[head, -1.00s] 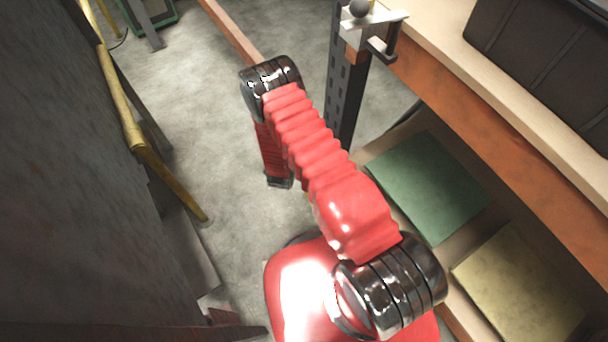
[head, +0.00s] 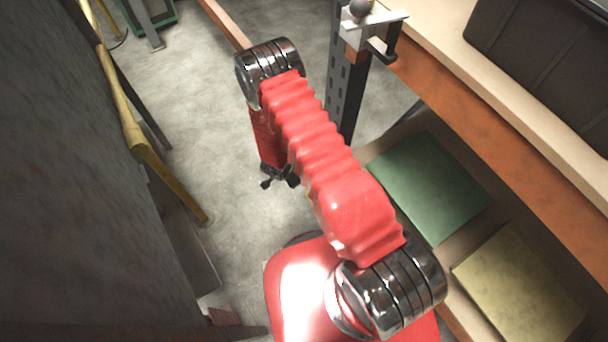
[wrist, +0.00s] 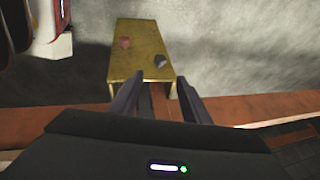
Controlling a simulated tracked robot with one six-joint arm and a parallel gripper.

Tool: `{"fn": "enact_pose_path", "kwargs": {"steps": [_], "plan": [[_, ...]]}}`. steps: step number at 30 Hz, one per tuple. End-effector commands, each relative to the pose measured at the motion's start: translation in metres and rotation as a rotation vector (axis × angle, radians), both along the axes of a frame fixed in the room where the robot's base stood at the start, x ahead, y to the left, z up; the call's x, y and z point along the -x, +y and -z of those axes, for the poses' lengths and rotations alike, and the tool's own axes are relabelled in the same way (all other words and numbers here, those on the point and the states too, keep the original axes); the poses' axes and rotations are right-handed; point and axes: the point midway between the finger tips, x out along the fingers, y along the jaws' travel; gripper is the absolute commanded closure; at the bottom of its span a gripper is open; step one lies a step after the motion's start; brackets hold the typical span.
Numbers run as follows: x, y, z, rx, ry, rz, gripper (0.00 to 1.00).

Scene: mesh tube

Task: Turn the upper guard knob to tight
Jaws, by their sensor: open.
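I cannot make out a guard knob for certain in either view. In the head view a grey ball-topped metal fitting (head: 372,30) sits at the bench's far corner; I cannot tell whether it belongs to the guard. My gripper (head: 279,182) hangs from the far end of my red arm, above the concrete floor and left of the dark perforated post. In the wrist view my gripper (wrist: 158,92) has its two dark fingers apart with nothing held between them. Beyond them is a yellow table (wrist: 148,42) bearing a small red item (wrist: 125,42) and a dark item (wrist: 160,60).
A bench (head: 465,100) with a dark case (head: 545,55) runs along the right. Its lower shelf holds a green panel (head: 430,187) and a yellowish panel (head: 520,285). A dark wall (head: 70,180) and yellow rail (head: 125,100) line the left. Open floor (head: 190,85) lies between.

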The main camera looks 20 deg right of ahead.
Motion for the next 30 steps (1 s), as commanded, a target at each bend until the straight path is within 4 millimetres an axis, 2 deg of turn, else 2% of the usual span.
{"fn": "enact_pose_path", "kwargs": {"steps": [8, 30], "plan": [[-0.004, -0.005, 0.013, 0.001, 0.0, 0.001, 0.57], [-0.032, -0.032, 0.092, 0.0, -0.001, 0.002, 0.57]]}}
